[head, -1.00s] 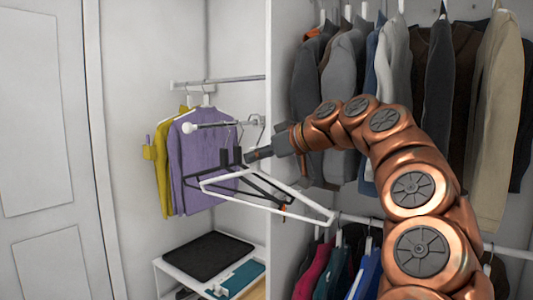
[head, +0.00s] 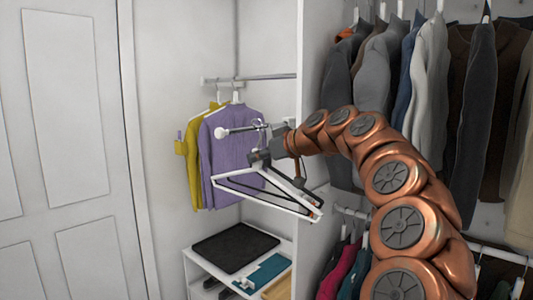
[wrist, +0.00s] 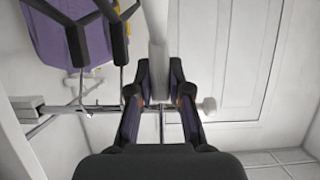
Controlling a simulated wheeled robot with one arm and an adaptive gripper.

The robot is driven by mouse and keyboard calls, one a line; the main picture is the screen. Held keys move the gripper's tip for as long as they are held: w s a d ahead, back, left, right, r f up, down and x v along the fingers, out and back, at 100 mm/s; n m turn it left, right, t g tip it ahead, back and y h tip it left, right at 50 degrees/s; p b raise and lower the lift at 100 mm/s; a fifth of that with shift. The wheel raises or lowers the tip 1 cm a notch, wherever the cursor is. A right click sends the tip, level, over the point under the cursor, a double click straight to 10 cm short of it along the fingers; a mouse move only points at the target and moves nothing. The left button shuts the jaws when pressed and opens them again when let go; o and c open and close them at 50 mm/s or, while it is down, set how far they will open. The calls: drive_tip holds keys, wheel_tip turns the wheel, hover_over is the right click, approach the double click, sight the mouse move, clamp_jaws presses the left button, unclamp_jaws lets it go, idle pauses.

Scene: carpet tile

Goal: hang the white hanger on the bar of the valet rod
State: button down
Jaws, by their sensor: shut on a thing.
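My gripper (head: 258,158) is shut on the white hanger (head: 289,187) near its neck, just below the valet rod. In the wrist view the white neck (wrist: 158,55) stands between the two fingers (wrist: 157,95). The valet rod (head: 240,129) is a thin metal bar with a white knob (head: 222,133) at its free end. The bar also crosses behind the fingers in the wrist view, with its knob (wrist: 209,104) to the right. The white hanger's hook is mostly hidden, so I cannot tell whether it touches the bar.
Dark hangers (wrist: 117,45) hang from the rod close beside the white one, overlapping it in the head view. Purple (head: 220,150) and yellow (head: 193,160) garments hang behind on a rail (head: 255,78). A shelf unit stands below. Room is free left of the knob.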

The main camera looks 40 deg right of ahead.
drive_tip(key=shift+w+a+r+p, duration=0.15)
drive_tip(key=shift+w+p, duration=0.55)
drive_tip(key=shift+w, duration=0.4)
drive_tip(key=shift+w+a+f+p, duration=0.1)
drive_tip(key=shift+w+a+p, duration=0.1)
drive_tip(key=shift+w+p, duration=0.7)
drive_tip(key=shift+w+a+r+p, duration=0.15)
drive_tip(key=shift+w+p, duration=0.35)
drive_tip(key=shift+w, duration=0.75)
wheel_tip(320, 180, down, 3)
drive_tip(key=b, duration=0.2)
drive_tip(key=shift+r+b, duration=0.2)
drive_tip(key=shift+b, duration=0.1)
drive_tip(key=c, duration=1)
unclamp_jaws()
drive_tip(key=shift+s, duration=0.1)
